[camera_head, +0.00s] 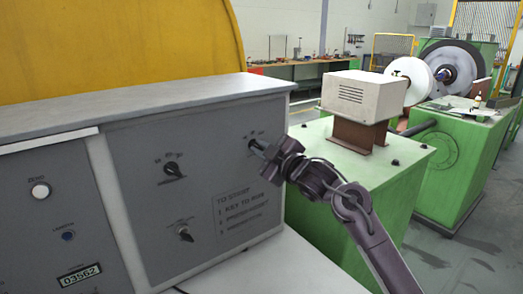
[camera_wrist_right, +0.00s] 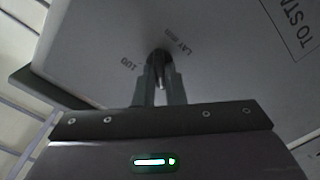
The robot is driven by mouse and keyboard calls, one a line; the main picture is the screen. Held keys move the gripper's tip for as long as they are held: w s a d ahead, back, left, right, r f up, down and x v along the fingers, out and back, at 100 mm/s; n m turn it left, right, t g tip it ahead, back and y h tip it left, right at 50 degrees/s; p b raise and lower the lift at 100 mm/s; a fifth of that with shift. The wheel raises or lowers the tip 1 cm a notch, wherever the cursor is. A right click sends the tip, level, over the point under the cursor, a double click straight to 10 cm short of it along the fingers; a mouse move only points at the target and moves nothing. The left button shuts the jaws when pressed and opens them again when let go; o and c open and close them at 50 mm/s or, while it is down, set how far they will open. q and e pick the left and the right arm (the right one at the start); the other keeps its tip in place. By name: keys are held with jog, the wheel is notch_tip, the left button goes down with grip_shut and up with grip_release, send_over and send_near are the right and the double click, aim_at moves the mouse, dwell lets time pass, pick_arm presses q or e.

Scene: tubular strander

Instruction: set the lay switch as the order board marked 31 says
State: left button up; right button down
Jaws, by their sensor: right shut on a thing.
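My right gripper (camera_head: 258,148) reaches the upper right of the grey control panel (camera_head: 140,140). In the right wrist view its two fingers (camera_wrist_right: 160,88) are shut on a small dark switch knob (camera_wrist_right: 158,62). Text beside this knob reads like "LAY mm", with "100" to one side, so it looks like the lay switch. The fingers hide much of the knob, and I cannot read its setting. My left gripper is not in view. No order board marked 31 shows.
The panel also has a dark selector switch (camera_head: 174,170), a key switch (camera_head: 184,234), a "TO START" notice (camera_head: 242,205), a white ZERO button (camera_head: 40,190) and a counter (camera_head: 80,275). A green machine base (camera_head: 400,190) with a beige box (camera_head: 365,95) stands at right.

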jog(key=c, duration=1.5)
grip_release()
jog(key=b+v, duration=0.2)
jog(key=v, duration=0.5)
jog(key=shift+s+d, duration=0.2)
jog(key=shift+s, duration=0.1)
